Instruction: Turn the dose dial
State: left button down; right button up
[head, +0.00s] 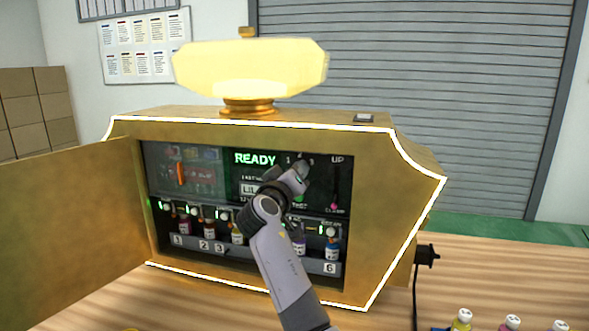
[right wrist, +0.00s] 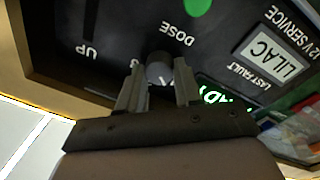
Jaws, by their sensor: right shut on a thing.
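The dose dial (right wrist: 159,70) is a small round grey knob beside the word DOSE on the dark panel in the right wrist view. My right gripper (right wrist: 158,84) is shut on it, one finger on each side. In the head view my right gripper (head: 302,170) reaches into the open machine (head: 400,240) at the panel, just below the dial's numbers. There the gripper hides the dial. Where the dial points cannot be told. My left gripper is not in view.
The gold door (head: 70,225) stands open at the left. A lit READY display (head: 255,158) and a lever marked UP (head: 335,185) flank the dial. Several small bottles stand in numbered slots below, partly behind my arm. More bottles (head: 461,320) stand at the lower right.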

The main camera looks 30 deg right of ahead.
jog(key=shift+r+n, duration=0.15)
jog(key=shift+n, duration=0.55)
jog(key=shift+p, duration=0.35)
jog(key=o, duration=1)
jog(key=shift+o, duration=0.2)
jog(key=b+v, duration=0.1)
jog(key=v, duration=0.6)
